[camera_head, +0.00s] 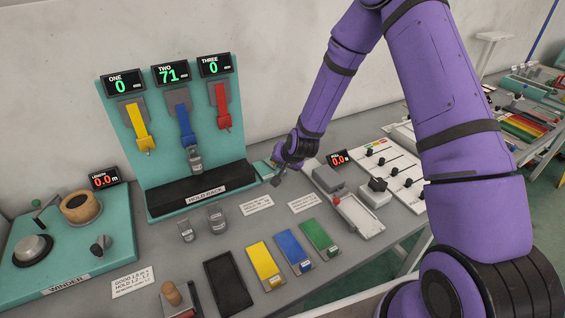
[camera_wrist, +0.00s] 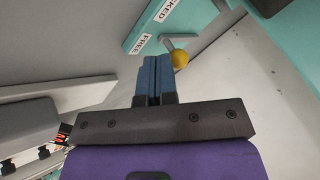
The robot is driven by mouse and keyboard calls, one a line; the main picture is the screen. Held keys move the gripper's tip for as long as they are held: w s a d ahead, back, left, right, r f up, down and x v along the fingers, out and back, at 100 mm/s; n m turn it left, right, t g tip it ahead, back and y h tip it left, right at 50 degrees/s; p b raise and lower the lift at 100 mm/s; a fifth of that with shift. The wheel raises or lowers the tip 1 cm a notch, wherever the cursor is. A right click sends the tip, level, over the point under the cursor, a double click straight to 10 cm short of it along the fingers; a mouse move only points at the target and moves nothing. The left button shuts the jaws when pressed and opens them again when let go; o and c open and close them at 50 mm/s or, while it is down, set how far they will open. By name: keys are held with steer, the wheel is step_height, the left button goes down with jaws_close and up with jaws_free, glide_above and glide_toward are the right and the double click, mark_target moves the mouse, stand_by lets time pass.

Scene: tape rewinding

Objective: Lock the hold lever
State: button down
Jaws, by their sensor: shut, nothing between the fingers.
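The hold lever is a short grey arm with a yellow ball knob (camera_wrist: 180,58). It is mounted on a teal box (camera_wrist: 192,12) with white labels reading "FREE" and, partly cut off, "LOCKED". The lever's arm slants toward the knob, on the "FREE" side of the box. My gripper (camera_wrist: 155,62) is shut and empty. Its blue fingertips are close beside the knob, to its left in the wrist view; I cannot tell whether they touch. In the head view my gripper (camera_head: 276,181) is low beside the small teal box (camera_head: 262,169), and the lever is hidden there.
The teal hold rack (camera_head: 143,199) stands left of my gripper, with yellow, blue and red tapes hanging; display TWO (camera_head: 171,74) reads 71. A grey scale-like device (camera_head: 327,177) stands close on the right. Weights, colored blocks and label cards lie in front on the grey table.

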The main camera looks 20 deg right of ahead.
steer(key=a+m+h, duration=0.1)
steer(key=a+m, duration=0.1)
steer(key=m, duration=0.1)
steer(key=shift+s+a+h, duration=0.25)
steer(key=shift+s+h, duration=0.15)
steer(key=shift+a+m+h, duration=0.7)
steer(key=shift+a+m, duration=0.1)
steer(key=shift+m, duration=0.3)
steer(key=shift+d, duration=0.2)
